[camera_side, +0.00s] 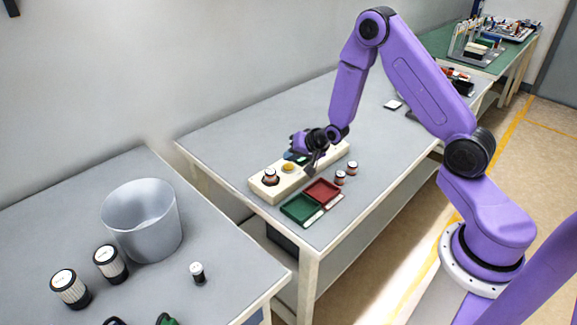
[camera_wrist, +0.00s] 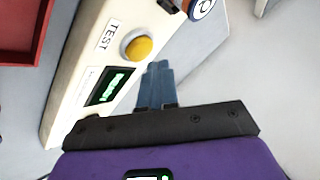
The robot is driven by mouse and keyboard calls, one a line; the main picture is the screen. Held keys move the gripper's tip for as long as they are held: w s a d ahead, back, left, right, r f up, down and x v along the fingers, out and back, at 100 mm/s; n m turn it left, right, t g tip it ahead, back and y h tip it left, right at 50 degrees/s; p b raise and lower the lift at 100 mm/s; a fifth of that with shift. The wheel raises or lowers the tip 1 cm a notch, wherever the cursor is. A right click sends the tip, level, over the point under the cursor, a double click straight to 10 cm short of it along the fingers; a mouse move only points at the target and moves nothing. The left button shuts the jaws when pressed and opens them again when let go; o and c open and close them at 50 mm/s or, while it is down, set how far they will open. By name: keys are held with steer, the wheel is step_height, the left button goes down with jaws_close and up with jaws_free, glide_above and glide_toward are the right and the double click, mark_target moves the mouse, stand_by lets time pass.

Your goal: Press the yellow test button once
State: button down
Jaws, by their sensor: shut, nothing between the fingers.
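The yellow test button (camera_wrist: 138,46) is a round dome on the cream test box (camera_wrist: 72,88), beside a "TEST" label. In the side view the button (camera_side: 289,167) is on top of the box (camera_side: 258,186), left of my gripper (camera_side: 311,171). In the wrist view my gripper (camera_wrist: 157,66) is shut and empty. Its blue-grey fingertips appear just right of and below the button, with a small gap in the picture. I cannot tell their height above it. A small display (camera_wrist: 109,87) on the box shows green characters I cannot read.
A red tray (camera_side: 322,192), a green tray (camera_side: 300,209) and small jars (camera_side: 340,178) are in front. The bench behind is mostly clear.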

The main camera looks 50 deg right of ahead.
mark_target(291, 166)
steer(key=shift+f, duration=0.1)
steer(key=shift+f, duration=0.3)
steer(key=shift+f, duration=0.55)
stand_by(1.1)
steer(key=shift+r, duration=0.95)
steer(key=shift+r, duration=2.5)
